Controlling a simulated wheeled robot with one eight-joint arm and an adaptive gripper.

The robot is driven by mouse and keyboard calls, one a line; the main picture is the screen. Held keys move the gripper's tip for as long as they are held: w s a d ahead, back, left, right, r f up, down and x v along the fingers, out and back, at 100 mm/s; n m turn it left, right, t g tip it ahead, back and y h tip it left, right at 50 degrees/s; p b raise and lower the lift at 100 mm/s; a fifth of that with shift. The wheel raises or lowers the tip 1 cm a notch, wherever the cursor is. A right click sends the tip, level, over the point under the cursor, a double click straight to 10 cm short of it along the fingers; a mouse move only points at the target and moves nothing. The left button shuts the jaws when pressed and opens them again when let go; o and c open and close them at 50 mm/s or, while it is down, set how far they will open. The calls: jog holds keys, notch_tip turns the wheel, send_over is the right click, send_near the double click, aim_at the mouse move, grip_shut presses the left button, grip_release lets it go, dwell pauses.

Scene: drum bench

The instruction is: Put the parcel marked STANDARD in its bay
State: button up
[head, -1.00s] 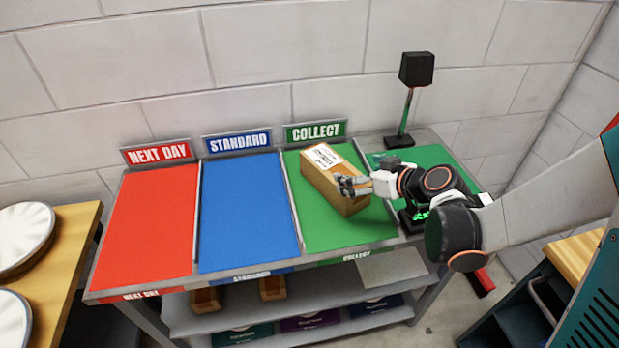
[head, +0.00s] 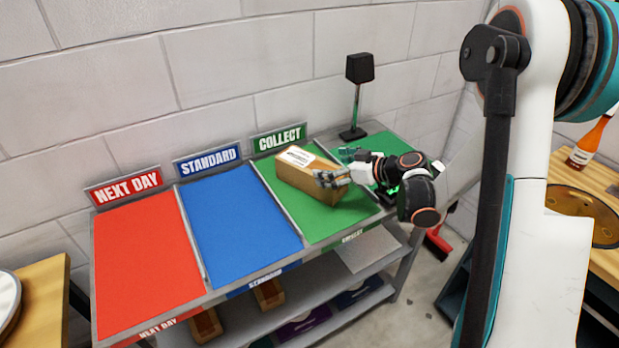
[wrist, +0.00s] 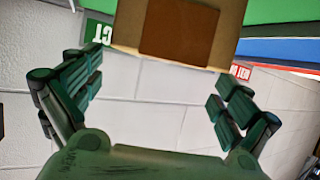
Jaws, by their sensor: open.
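A brown cardboard parcel (head: 322,203) with a white label on top lies in the green COLLECT bay (head: 340,226). The label's print is too small to read. My gripper (head: 341,165) is open at the parcel's right end, its fingers spread to either side of that end. I cannot tell whether they touch it. In the wrist view the parcel (wrist: 125,30) fills the top middle, beyond and between the spread fingers (wrist: 157,78). The blue STANDARD bay (head: 240,220), left of the green one, is empty.
The red NEXT DAY bay (head: 145,260) at the left is empty. Thin dividers separate the bays. A black box on a stand (head: 358,70) rises at the bench's back right. A lower shelf (head: 235,325) holds other boxes. A wooden table (head: 45,300) stands at the left.

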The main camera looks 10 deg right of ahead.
aim_at(311, 164)
jog(key=shift+b+x, duration=1.05)
jog(key=shift+x, duration=2.75)
jog(key=shift+s+r, duration=0.1)
jog(key=shift+r, duration=0.05)
jog(key=c, duration=2.1)
jog(key=shift+r, duration=0.1)
